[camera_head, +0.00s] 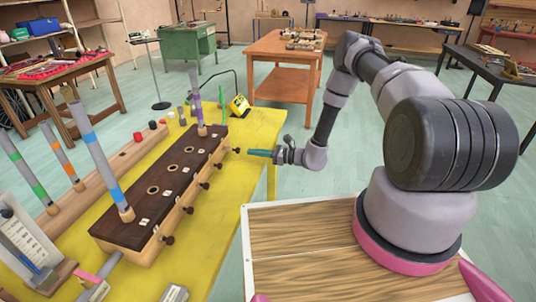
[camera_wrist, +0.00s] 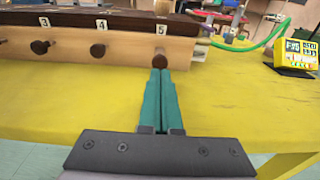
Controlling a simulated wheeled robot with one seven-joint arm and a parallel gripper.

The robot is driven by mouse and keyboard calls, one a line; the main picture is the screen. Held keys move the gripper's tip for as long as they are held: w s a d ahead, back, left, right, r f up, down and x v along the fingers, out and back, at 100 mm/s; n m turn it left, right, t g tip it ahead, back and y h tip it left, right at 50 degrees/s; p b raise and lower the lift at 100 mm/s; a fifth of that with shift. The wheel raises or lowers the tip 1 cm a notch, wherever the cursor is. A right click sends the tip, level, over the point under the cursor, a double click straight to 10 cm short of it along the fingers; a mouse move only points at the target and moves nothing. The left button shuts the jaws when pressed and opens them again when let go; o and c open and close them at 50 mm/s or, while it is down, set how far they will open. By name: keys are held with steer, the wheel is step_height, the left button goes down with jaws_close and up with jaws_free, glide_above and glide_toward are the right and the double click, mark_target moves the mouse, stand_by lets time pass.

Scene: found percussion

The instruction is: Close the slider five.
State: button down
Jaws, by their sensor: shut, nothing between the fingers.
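The slider box (camera_head: 150,225) is a long wooden block with a dark top, a row of holes and dark round knobs along its right side. The number 5 label (camera_wrist: 161,28) shows in the wrist view above the slider five knob (camera_wrist: 160,60). In the head view this knob (camera_head: 237,150) is at the far end and seems to stand out further than the others. My gripper (camera_head: 249,152) has teal fingers, shut and empty, pointing at that knob. In the wrist view the fingertips (camera_wrist: 160,72) are right at the knob; I cannot tell whether they touch it.
Knobs for 3 (camera_wrist: 40,47) and 4 (camera_wrist: 98,50) sit left of slider five in the wrist view. Striped tubes (camera_head: 95,150) stand upright on the left. A yellow meter (camera_wrist: 297,52) with a green cable is at the right. The yellow tabletop (camera_wrist: 225,95) before the box is clear.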

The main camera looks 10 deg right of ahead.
mark_target(239, 149)
steer(key=shift+x, duration=1.65)
steer(key=shift+r+x, duration=0.1)
steer(key=shift+x, duration=0.8)
steer(key=shift+r+x, duration=0.15)
steer(key=shift+x, duration=0.75)
steer(key=shift+a, duration=0.1)
